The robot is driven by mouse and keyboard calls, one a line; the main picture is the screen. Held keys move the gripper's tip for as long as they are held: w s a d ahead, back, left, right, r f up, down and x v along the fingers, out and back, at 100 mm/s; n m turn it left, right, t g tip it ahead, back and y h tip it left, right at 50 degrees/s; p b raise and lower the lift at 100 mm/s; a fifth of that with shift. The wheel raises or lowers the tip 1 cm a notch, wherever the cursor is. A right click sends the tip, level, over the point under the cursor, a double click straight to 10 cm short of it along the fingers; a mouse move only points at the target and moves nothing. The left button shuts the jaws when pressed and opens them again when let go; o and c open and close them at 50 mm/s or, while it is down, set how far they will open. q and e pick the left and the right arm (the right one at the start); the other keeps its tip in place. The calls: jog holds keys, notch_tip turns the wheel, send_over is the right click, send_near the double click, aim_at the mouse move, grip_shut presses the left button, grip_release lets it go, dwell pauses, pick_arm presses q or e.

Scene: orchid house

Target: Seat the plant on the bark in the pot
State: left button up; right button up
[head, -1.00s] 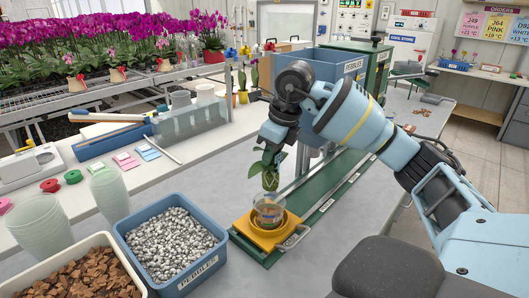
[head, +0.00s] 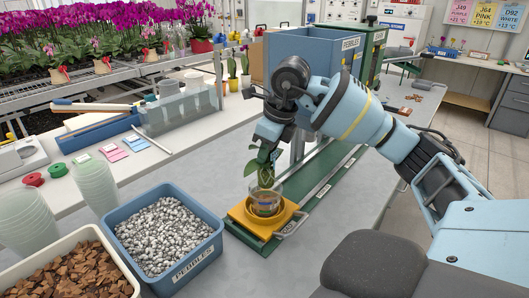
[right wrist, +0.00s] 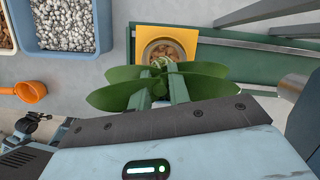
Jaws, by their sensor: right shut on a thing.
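My right gripper (head: 266,156) is shut on the green-leaved plant (head: 254,168) and holds it upright with its roots down. The roots are at the mouth of the clear pot (head: 264,206); I cannot tell whether they touch the bark. The pot stands in a yellow holder (head: 240,214). In the right wrist view the plant's broad leaves (right wrist: 205,88) spread on both sides of the fingers. Brown bark (right wrist: 163,50) shows inside the pot beyond them. My left gripper is not in view.
The yellow holder sits on a green rail (head: 314,182). A blue bin of pebbles (head: 217,238) and a pale bin of bark chips (head: 127,270) stand to the left. An orange scoop (right wrist: 32,92) lies near the pebbles. Grey bench between them is clear.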

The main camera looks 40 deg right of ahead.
aim_at(266, 168)
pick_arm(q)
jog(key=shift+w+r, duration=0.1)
pick_arm(e)
jog(key=shift+w+f, duration=0.1)
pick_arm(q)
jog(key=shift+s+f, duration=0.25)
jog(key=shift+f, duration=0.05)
pick_arm(e)
jog(key=shift+f, duration=0.1)
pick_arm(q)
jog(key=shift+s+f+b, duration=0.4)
pick_arm(e)
jog(key=shift+f, duration=1)
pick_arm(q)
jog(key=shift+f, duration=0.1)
pick_arm(e)
jog(key=shift+f, duration=0.15)
